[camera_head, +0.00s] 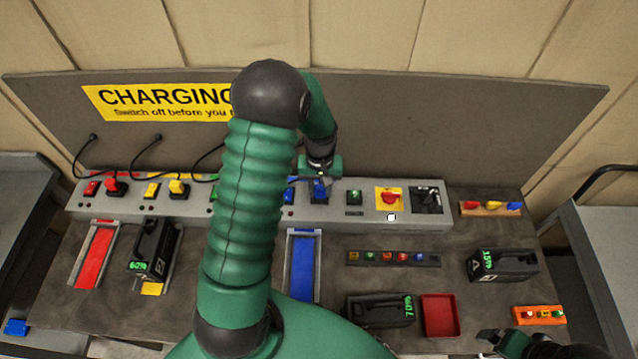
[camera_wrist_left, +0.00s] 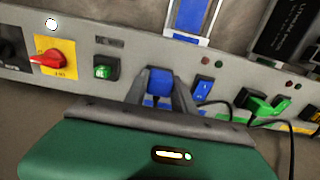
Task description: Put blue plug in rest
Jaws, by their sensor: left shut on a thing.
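The blue plug (camera_head: 320,193) is at the front panel of the long grey charging console (camera_head: 255,211), in the head view. My left gripper (camera_head: 320,178) reaches down over the console and is shut on it. In the left wrist view the blue plug (camera_wrist_left: 160,82) sits between the two dark fingers, against the console face. I cannot tell how deep it sits. A blue rocker switch (camera_wrist_left: 203,86) is beside it. I cannot tell which part is the rest. My right gripper (camera_head: 497,342) is at the lower right edge, partly cut off; its jaws are unclear.
A blue-floored bay (camera_head: 303,268) lies in front of the plug. A green button (camera_head: 354,197) and a red rotary knob (camera_head: 390,197) are right of it. Black batteries (camera_head: 380,310) and a red tray (camera_head: 440,315) stand on the bench. My left arm hides the console's middle.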

